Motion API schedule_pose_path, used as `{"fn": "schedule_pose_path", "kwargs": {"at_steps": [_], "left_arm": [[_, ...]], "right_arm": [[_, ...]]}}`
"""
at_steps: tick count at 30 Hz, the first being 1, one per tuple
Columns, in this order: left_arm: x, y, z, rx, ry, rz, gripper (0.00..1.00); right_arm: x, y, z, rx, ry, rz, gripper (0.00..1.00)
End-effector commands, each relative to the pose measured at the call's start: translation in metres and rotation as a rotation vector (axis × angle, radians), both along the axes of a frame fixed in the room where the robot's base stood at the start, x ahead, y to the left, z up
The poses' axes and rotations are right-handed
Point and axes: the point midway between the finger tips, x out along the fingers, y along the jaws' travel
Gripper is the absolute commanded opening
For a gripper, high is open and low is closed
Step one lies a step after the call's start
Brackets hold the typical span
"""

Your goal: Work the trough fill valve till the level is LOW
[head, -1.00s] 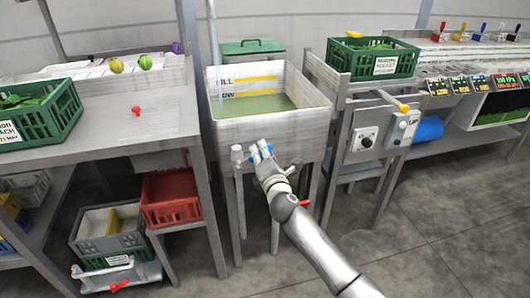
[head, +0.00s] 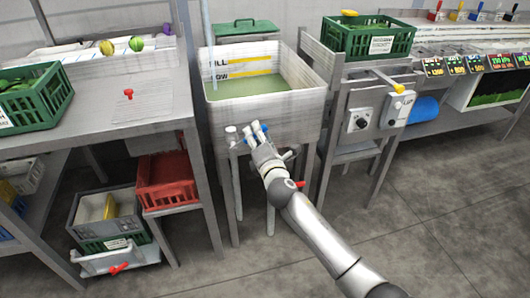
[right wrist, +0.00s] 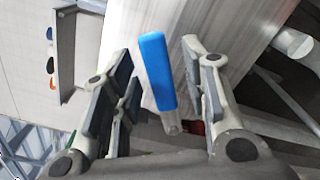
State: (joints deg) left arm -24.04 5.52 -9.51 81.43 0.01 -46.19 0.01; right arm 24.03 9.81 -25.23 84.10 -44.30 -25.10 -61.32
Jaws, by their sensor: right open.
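The trough (head: 262,116) is a pale, worn basin on legs with greenish water (head: 255,88) inside. Its back wall has two yellow level marks; the lower, labelled LOW (head: 222,77), sits just above the waterline. A pale vertical strip (head: 207,40), stream or pipe, comes down into the left end. The blue valve handle (head: 264,128) is at the trough's front, partly hidden by my right gripper (head: 254,134). In the right wrist view the handle (right wrist: 157,72) stands between the open fingers of that gripper (right wrist: 160,58), with visible gaps beside it. My left gripper is not in view.
A white knob (head: 231,130) is just left of the handle. A table with a green crate (head: 35,97) stands left, a red crate (head: 168,183) below it. A stand with control boxes (head: 358,119) and another green crate (head: 368,38) is close on the right.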

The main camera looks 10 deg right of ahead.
Motion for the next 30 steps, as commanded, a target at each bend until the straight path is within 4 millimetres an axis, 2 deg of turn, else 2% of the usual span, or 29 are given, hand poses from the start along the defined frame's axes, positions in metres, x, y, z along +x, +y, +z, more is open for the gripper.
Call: {"fn": "schedule_pose_path", "kwargs": {"at_steps": [12,18,24,30], "left_arm": [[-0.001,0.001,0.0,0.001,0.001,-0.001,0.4],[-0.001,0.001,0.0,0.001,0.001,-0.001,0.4],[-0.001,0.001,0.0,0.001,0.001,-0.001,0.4],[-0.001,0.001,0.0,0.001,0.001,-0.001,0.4]], "right_arm": [[-0.068,-0.002,-0.001,-0.001,0.002,0.001,0.41],[-0.093,-0.003,-0.001,0.0,0.003,0.001,0.41],[-0.103,-0.003,-0.001,-0.001,0.002,0.0,0.41],[-0.104,-0.003,-0.001,-0.002,0.002,0.0,0.41]]}}
